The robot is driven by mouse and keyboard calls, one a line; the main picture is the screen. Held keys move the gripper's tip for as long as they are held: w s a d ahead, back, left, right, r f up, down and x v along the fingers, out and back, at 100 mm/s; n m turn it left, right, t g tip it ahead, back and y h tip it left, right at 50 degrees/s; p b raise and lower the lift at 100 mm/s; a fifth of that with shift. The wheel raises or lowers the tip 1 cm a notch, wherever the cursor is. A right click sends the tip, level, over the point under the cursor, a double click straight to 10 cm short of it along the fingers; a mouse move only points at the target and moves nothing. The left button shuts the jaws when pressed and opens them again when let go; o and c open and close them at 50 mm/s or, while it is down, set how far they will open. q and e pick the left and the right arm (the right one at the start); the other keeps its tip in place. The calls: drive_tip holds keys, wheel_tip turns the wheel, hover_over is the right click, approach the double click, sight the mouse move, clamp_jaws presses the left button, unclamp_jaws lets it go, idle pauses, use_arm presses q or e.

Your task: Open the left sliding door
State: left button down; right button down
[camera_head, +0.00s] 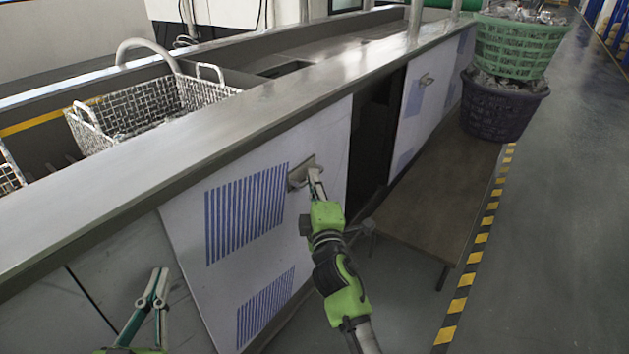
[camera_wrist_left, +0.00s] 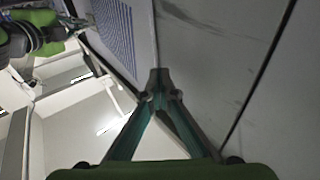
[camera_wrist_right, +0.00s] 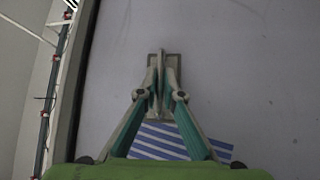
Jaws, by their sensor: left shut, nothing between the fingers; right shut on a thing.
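The left sliding door (camera_head: 185,225) is a pale panel with blue striped vents in the front of the tank bench. A dark opening (camera_head: 371,140) shows to its right. Its handle (camera_head: 299,176) is a small metal plate with a raised grip near the door's right edge. My right gripper (camera_head: 314,172) is shut on this handle; in the right wrist view the fingers (camera_wrist_right: 161,92) pinch the handle's raised grip (camera_wrist_right: 161,62). My left gripper (camera_head: 158,275) is shut and empty, in front of the grey panels at lower left; its fingertips (camera_wrist_left: 157,85) meet in the left wrist view.
A second door with a handle (camera_head: 426,79) is beyond the opening. A low brown platform (camera_head: 440,205) stands before the bench. Green (camera_head: 518,45) and purple baskets (camera_head: 500,108) are stacked at its far end. A wire basket (camera_head: 150,105) sits in the tank. The right floor is clear.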

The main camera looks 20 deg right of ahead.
drive_tip(key=c, duration=2.2)
unclamp_jaws()
drive_tip(key=s, duration=0.5)
drive_tip(key=s+a+f, duration=0.1)
drive_tip(key=s, duration=0.1)
drive_tip(key=shift+s, duration=0.15)
